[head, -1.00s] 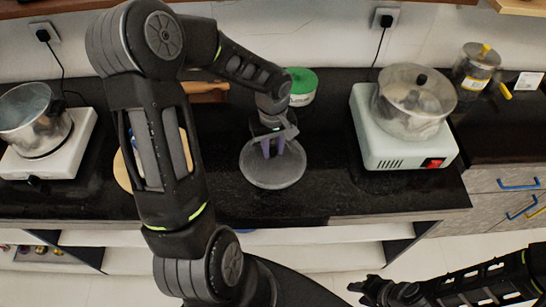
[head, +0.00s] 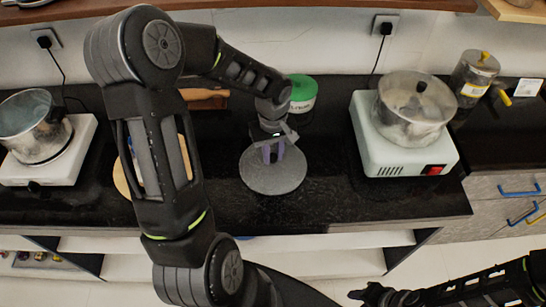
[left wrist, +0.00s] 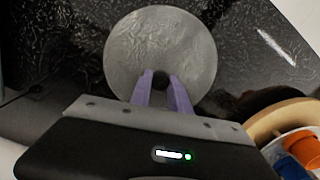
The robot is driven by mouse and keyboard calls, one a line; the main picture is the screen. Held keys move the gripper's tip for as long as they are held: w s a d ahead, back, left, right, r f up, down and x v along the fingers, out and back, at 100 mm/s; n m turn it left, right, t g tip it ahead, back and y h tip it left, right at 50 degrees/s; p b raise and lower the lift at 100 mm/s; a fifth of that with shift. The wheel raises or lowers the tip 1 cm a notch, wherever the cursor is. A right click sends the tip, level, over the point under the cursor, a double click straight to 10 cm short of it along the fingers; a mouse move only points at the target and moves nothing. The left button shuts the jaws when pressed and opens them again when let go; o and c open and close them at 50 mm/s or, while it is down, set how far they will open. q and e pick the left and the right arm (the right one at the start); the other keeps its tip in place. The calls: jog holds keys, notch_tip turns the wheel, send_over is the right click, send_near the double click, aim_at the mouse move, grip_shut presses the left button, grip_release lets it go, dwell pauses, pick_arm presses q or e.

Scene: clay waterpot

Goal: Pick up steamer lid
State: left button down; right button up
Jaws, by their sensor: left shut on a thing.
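The steamer lid (head: 273,180) is a round grey disc with a small dark knob, above the black counter in the middle of the head view. In the left wrist view the lid (left wrist: 160,40) shows from above. My left gripper (head: 272,153) points down at the lid's centre. Its purple fingers (left wrist: 161,85) are closed around the dark knob. I cannot tell whether the lid touches the counter or hangs just above it. My right gripper (head: 372,293) is low at the right, apart from the counter; its jaw opening is unclear.
A glass pot (head: 412,105) stands on a white stove (head: 395,162) at the right. Another pot (head: 32,130) stands on a stove at the left. A green-lidded jar (head: 302,92) is behind the lid. Bare counter (head: 325,190) lies right of the lid.

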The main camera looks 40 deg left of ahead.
aim_at(273, 156)
pick_arm(q)
notch_tip(273, 156, up, 9)
jog(key=b, duration=0.1)
jog(key=shift+r, duration=0.2)
dwell(0.6)
